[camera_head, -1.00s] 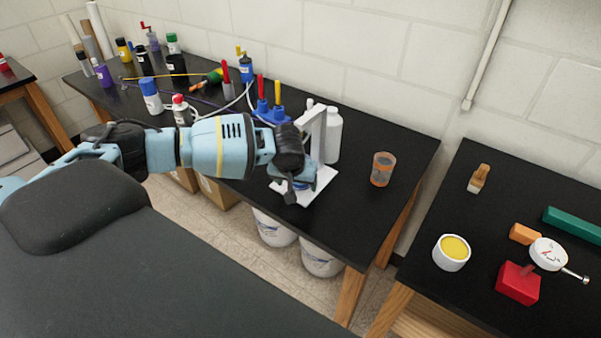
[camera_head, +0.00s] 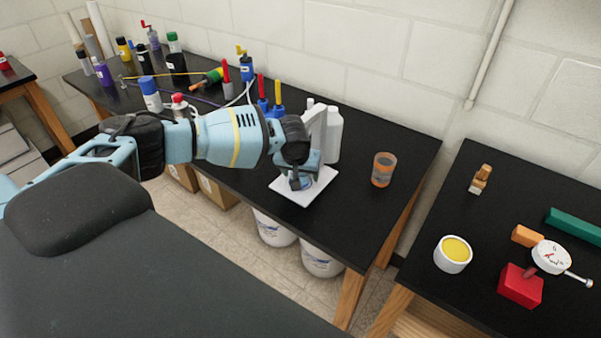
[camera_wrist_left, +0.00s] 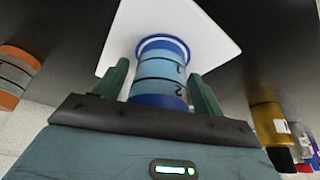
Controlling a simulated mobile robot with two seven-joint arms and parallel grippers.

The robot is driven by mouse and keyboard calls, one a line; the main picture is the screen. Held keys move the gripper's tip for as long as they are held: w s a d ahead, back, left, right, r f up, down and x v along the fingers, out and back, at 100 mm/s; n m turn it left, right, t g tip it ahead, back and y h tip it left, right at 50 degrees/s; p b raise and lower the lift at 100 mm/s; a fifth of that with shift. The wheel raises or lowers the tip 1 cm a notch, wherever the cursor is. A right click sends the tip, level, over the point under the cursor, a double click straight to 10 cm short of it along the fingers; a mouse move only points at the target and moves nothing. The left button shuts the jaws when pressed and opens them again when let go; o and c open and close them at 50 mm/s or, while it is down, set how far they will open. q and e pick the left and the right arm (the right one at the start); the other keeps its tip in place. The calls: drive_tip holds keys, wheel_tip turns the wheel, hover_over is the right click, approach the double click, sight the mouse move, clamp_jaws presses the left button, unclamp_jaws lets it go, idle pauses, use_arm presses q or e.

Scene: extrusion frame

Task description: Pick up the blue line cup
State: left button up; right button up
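The blue line cup (camera_wrist_left: 160,72), a light blue cylinder with dark lines and a darker blue rim, sits on a white square plate (camera_head: 292,197). In the left wrist view it stands between the two green fingers of my left gripper (camera_wrist_left: 161,88). The fingers are open, one on each side, with what look like narrow gaps to the cup. In the head view my left gripper (camera_head: 301,176) is over the plate and hides most of the cup. My right gripper is not in view.
White bottles (camera_head: 332,134) stand close behind the plate. An orange-banded cup (camera_head: 383,169) stands to the right, with clear black tabletop around it. Bottles and tools crowd the left part of the table. A separate table on the right holds a red block (camera_head: 519,286).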

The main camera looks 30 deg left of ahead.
use_arm(q)
drive_tip(key=c, duration=0.9)
drive_tip(key=shift+o, duration=0.2)
drive_tip(key=shift+r, duration=0.5)
drive_tip(key=shift+s+r, duration=0.15)
drive_tip(key=shift+r, duration=0.1)
drive_tip(key=s+d, duration=0.2)
drive_tip(key=s, duration=0.6)
drive_tip(key=s+d, duration=0.3)
drive_tip(key=s, duration=0.5)
drive_tip(key=shift+s+d, duration=0.3)
drive_tip(key=shift+s, duration=0.1)
